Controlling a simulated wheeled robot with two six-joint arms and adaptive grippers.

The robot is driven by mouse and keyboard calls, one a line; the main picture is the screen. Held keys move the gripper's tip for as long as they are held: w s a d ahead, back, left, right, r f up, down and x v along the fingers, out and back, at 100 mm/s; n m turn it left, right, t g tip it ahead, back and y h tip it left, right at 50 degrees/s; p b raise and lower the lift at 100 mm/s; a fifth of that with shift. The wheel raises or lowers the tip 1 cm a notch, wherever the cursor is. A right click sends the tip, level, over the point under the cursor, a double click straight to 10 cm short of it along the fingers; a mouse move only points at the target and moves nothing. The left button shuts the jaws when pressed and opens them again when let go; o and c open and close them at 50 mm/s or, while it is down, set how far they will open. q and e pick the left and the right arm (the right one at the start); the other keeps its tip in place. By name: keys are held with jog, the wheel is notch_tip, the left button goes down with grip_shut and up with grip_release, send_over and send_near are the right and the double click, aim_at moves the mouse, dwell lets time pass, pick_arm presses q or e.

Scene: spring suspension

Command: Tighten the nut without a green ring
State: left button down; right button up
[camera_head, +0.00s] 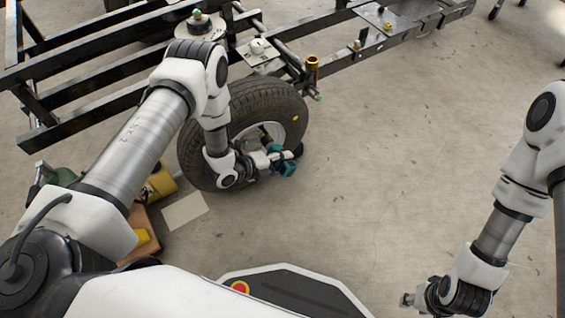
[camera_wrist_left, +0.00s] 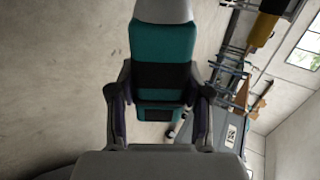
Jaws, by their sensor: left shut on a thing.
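My left gripper (camera_head: 270,160) is shut on a teal and black power tool (camera_head: 287,168), in front of the wheel's lower right side. In the left wrist view the two fingers (camera_wrist_left: 158,100) clasp the tool's body (camera_wrist_left: 163,42) from both sides. The wheel (camera_head: 260,100) is a black tyre with a pale rim, beside the frame. Its hub is partly hidden behind my left arm. I cannot make out the nuts or any green ring on the hub. My right gripper (camera_head: 408,299) is at the bottom right, small and partly hidden, over bare floor.
A black metal chassis frame (camera_head: 90,75) with suspension parts spans the back. A yellow object (camera_head: 160,183), a pale sheet (camera_head: 184,211) and an orange-brown box (camera_head: 143,228) lie left of the wheel. Concrete floor right of the wheel is clear.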

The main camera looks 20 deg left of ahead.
pick_arm(q)
jog(key=shift+w+a, duration=0.15)
jog(key=shift+w, duration=0.05)
jog(key=shift+s+d+p, duration=0.5)
jog(key=shift+s+d, duration=0.1)
jog(key=shift+d, duration=0.2)
jog(key=shift+w+a, duration=0.6)
jog(key=shift+a, duration=0.25)
dwell(0.3)
jog(key=shift+d, duration=0.1)
jog(key=shift+s+d+r+p, duration=0.1)
jog(key=shift+s+d+p, duration=0.25)
jog(key=shift+s+d, duration=0.25)
jog(key=shift+d, duration=0.15)
jog(key=shift+s, duration=0.1)
